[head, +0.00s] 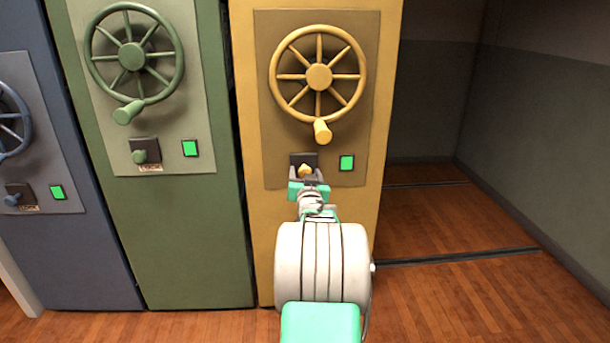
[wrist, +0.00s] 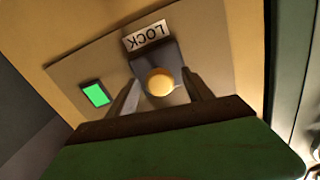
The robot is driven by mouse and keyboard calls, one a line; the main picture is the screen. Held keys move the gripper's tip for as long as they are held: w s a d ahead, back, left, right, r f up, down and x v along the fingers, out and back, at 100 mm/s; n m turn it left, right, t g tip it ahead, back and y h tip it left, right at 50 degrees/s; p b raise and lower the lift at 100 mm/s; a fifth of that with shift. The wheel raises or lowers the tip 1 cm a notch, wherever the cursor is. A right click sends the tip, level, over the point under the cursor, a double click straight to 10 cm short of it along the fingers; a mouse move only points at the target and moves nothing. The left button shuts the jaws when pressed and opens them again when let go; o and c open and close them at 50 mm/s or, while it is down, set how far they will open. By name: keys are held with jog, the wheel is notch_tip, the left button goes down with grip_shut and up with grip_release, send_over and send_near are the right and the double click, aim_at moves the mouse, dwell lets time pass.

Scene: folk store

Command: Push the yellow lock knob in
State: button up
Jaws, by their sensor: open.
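The yellow lock knob (head: 305,171) sticks out from a dark square plate on the yellow cabinet (head: 385,60), below its handwheel. The knob also shows in the wrist view (wrist: 160,82), with a LOCK label (wrist: 147,36) beside its plate. My gripper (head: 306,178) is open in front of the knob. In the wrist view its two fingers (wrist: 160,98) stand on either side of the knob, with gaps visible. Whether the gripper touches the knob cannot be told.
A lit green indicator (head: 347,163) is right of the knob. The yellow handwheel (head: 318,77) and its handle (head: 322,131) jut out above my gripper. Green (head: 195,250) and blue (head: 75,255) cabinets stand to the left. Open floor with rails (head: 450,257) lies right.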

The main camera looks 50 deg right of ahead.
jog(key=p+v, duration=0.2)
jog(key=v, duration=0.5)
jog(key=shift+s+a, duration=0.25)
jog(key=shift+r, duration=0.1)
